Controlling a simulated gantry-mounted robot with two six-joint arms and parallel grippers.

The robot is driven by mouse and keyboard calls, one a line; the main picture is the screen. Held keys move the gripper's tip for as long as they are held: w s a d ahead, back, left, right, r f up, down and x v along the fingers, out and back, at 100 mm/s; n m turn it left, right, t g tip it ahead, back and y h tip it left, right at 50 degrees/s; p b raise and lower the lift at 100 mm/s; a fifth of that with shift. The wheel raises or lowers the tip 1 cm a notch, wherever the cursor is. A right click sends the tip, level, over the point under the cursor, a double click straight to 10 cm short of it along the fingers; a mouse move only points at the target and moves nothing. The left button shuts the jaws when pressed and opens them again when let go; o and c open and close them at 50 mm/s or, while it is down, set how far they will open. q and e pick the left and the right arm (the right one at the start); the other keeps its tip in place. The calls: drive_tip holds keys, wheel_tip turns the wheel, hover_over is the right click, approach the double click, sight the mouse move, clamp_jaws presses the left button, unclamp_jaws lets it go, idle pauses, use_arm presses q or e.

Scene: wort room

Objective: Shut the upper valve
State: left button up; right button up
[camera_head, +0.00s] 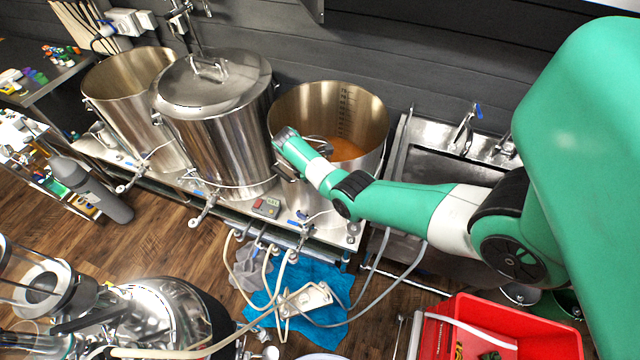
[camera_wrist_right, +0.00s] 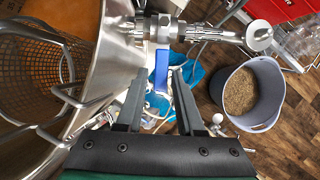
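In the right wrist view a valve with a blue lever (camera_wrist_right: 161,68) is joined to a metal fitting (camera_wrist_right: 170,28) on the side of a steel kettle (camera_wrist_right: 115,50). My right gripper (camera_wrist_right: 157,85) is open, with the blue lever showing between its two fingers; I cannot tell whether they touch it. Another small blue lever (camera_wrist_right: 217,118) shows lower, right of the fingers. In the head view my right arm reaches across to the right-hand open kettle (camera_head: 372,110), and the arm hides that valve; the fingertips (camera_head: 286,172) are mostly hidden. My left gripper is not in view.
A lidded kettle (camera_head: 225,125) stands just left of the arm. Hoses (camera_head: 270,262) hang from the stand to a blue cloth (camera_head: 325,275) on the floor. A sink (camera_head: 450,165) is at right. A grey bucket (camera_wrist_right: 268,120) stands on the floor in the wrist view.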

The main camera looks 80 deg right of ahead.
drive_tip(key=shift+o, duration=0.8)
drive_tip(key=p+v, duration=0.3)
drive_tip(key=v, duration=0.8)
drive_tip(key=shift+w+r, duration=0.25)
drive_tip(key=shift+r, duration=0.05)
drive_tip(key=shift+a, duration=0.1)
